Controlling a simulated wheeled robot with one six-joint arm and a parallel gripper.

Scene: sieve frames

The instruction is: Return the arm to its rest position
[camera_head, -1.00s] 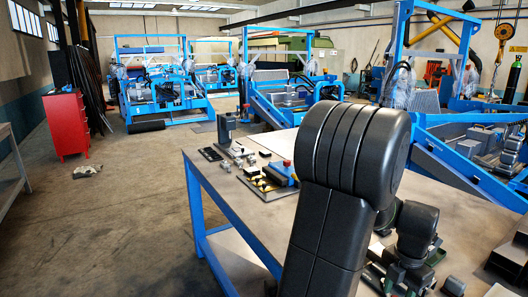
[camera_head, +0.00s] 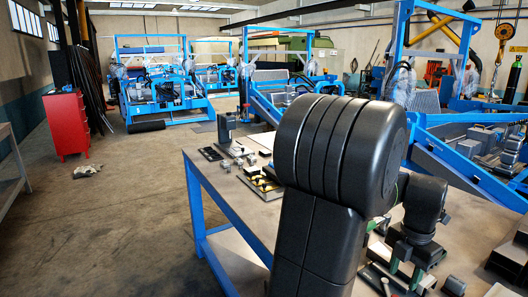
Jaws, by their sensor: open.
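My dark arm (camera_head: 338,165) rises in the middle of the view and covers much of the table. Its wrist shows behind it on the right. My gripper (camera_head: 405,273) hangs below the wrist, over the near right part of the table. It is small and partly hidden, with greenish fingers set apart, and I see nothing held between them. Whether it clears the parts below it is hard to tell.
The blue-framed worktable (camera_head: 222,180) carries several small parts at its far left end and more at the right. A red cabinet (camera_head: 66,125) stands at the left, with open floor (camera_head: 130,220) before it. Blue machine frames (camera_head: 160,90) stand behind.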

